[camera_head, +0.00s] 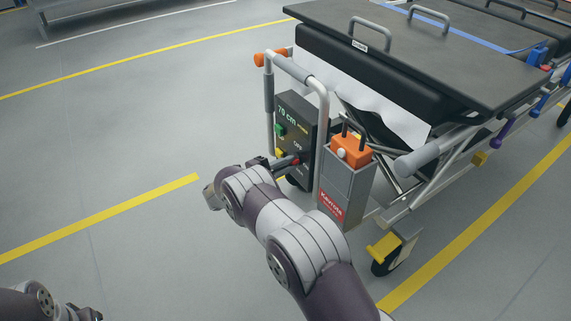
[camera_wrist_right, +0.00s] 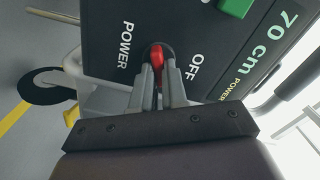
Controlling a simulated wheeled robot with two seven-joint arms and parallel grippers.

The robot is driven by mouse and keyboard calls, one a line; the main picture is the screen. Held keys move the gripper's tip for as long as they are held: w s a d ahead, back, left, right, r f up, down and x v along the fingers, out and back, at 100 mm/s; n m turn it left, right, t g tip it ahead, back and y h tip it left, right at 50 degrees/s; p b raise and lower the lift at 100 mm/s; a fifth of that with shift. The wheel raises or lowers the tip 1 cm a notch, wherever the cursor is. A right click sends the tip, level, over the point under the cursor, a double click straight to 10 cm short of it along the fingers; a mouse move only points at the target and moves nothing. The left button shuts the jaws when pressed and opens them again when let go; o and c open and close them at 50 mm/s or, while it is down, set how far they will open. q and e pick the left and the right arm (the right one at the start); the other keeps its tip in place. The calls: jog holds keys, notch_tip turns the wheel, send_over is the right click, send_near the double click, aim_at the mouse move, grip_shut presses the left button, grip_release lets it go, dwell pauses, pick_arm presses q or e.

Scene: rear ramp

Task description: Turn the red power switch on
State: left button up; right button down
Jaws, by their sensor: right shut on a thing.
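The red power switch (camera_wrist_right: 157,58) sits on a dark control panel (camera_wrist_right: 205,40) lettered POWER and OFF. In the right wrist view my right gripper (camera_wrist_right: 158,72) is shut on the switch, one grey finger on either side of its red lever. In the head view the right gripper (camera_head: 294,161) reaches the front of the panel (camera_head: 297,112), and a bit of red shows at its tip. The switch's base is partly hidden by the fingers. Part of my left arm shows at the bottom left corner, but its gripper fingers are not visible.
The panel is on the end of a wheeled stretcher (camera_head: 440,35) with a grey push handle (camera_head: 322,110). A grey box (camera_head: 340,185) with an orange unit (camera_head: 350,148) stands right of the panel. A green button (camera_head: 281,129) is above the switch. Floor at left is clear.

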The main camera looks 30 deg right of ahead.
jog(key=m, duration=0.5)
jog(key=shift+f+m+b, duration=0.2)
jog(key=shift+m+b, duration=0.1)
jog(key=shift+b, duration=0.05)
dwell(0.3)
jog(key=c, duration=1.2)
grip_release()
jog(key=shift+o, duration=0.2)
jog(key=shift+a+r, duration=0.1)
jog(key=shift+a, duration=0.15)
jog(key=s+a+p, duration=0.1)
jog(key=a+p, duration=0.3)
jog(key=a, duration=0.8)
jog(key=shift+a+p, duration=0.15)
jog(key=shift+p, duration=0.2)
